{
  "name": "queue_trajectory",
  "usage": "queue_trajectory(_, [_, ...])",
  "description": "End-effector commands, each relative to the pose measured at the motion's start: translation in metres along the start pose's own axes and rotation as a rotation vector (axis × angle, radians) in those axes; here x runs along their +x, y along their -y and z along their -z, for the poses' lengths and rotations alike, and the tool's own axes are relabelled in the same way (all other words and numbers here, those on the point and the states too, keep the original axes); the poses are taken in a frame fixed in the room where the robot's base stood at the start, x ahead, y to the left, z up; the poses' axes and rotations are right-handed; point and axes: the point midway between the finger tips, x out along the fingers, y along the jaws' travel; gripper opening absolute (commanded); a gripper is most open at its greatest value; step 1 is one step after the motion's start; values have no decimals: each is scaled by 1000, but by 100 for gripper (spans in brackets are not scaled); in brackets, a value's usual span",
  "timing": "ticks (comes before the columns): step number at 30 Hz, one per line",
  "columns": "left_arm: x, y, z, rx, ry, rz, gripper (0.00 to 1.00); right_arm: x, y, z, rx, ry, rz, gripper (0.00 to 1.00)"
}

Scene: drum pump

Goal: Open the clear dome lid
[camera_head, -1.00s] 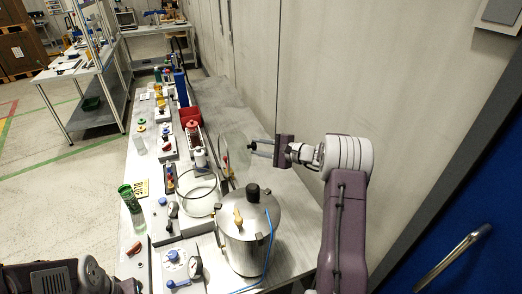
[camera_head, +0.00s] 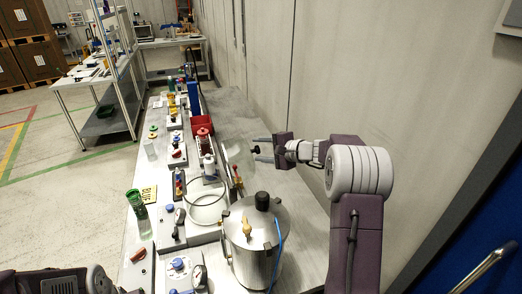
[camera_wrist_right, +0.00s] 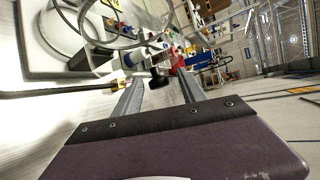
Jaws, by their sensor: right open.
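The clear dome lid (camera_head: 238,155) stands tipped up on edge, to the right of the open glass chamber (camera_head: 207,203) and leaning toward the wall. Its black knob (camera_head: 256,150) faces right. My right gripper (camera_head: 260,149) is open, with its two fingers to either side of the knob and slightly back from it. In the right wrist view the knob (camera_wrist_right: 158,80) sits just beyond the gap between the fingertips (camera_wrist_right: 158,87), apparently not clamped. The lid's curved clear rim (camera_wrist_right: 115,42) shows behind it. Part of my left arm shows at the bottom left, its gripper out of view.
A steel pot (camera_head: 257,240) with a black cap and blue tube stands in front of the chamber. A red bin (camera_head: 203,128), a green-topped tube (camera_head: 137,205) and several small devices line the bench's left side. The bench is bare along the wall.

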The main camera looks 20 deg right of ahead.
Motion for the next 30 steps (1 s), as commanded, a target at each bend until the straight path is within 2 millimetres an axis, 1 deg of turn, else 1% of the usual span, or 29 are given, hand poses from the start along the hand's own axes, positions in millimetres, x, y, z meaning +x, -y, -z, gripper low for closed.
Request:
queue_trajectory(2, [4,0,0,0,0,0,43,-8,-1,1,0,-1,2,50])
queue_trajectory(9, [18,0,-2,0,0,0,43,-60,-1,2,-1,-4,4,50])
queue_trajectory(13, [21,0,-2,0,0,0,43,-81,-1,2,0,-4,3,50])
queue_trajectory(15, [22,0,-2,0,0,0,43,-87,-1,1,0,-2,2,50])
queue_trajectory(18, [22,0,-2,0,0,0,43,-91,0,1,0,-2,1,50])
queue_trajectory(30, [21,0,-2,0,0,0,43,-90,0,1,0,-1,1,50])
